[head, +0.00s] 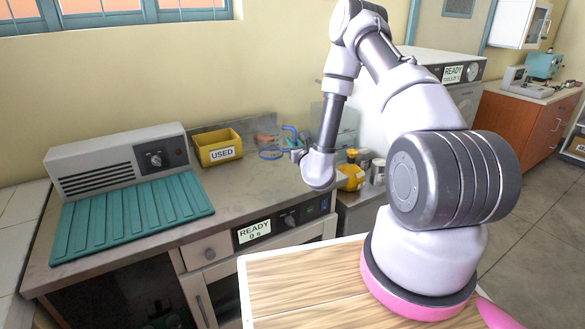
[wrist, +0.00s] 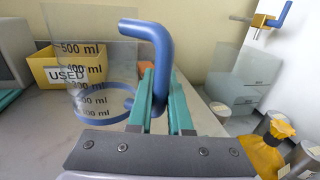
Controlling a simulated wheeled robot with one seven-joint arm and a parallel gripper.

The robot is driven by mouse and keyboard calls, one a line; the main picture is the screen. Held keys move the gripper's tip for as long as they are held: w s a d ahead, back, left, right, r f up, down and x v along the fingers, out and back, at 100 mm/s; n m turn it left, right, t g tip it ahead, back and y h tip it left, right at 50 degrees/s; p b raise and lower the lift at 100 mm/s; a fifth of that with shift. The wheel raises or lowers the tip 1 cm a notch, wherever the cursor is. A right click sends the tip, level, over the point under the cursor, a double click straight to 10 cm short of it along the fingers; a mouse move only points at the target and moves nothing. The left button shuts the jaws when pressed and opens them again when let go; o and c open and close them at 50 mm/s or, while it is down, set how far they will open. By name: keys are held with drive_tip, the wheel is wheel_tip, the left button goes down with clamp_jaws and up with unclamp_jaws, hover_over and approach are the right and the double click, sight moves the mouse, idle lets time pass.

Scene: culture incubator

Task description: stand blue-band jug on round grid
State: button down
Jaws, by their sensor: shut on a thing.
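The blue-band jug (wrist: 100,60) is clear, with black ml marks, a blue band low on its body and a thick blue handle. It looks upright. In the head view the jug (head: 270,153) shows faintly over the back of the counter, left of my gripper (head: 298,155). In the wrist view my gripper (wrist: 160,95) is shut on the blue handle, which runs between its teal fingers. I cannot tell whether the jug's base touches the counter. I cannot make out a round grid in either view.
A yellow bin labelled USED (head: 219,148) stands left of the jug. A grey unit with a ribbed teal mat (head: 135,215) is further left. Translucent panels (wrist: 247,78) and a yellow-capped bottle (wrist: 268,145) are to the right. The front counter is clear.

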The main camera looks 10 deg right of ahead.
drive_tip(key=f, duration=0.1)
drive_tip(key=d+f, duration=0.1)
drive_tip(key=f, duration=0.1)
drive_tip(key=shift+s+d+f, duration=0.1)
drive_tip(key=shift+d+f, duration=0.05)
drive_tip(key=shift+f, duration=2.15)
drive_tip(key=shift+f, duration=0.1)
drive_tip(key=c, duration=0.8)
unclamp_jaws()
drive_tip(key=shift+c, duration=0.2)
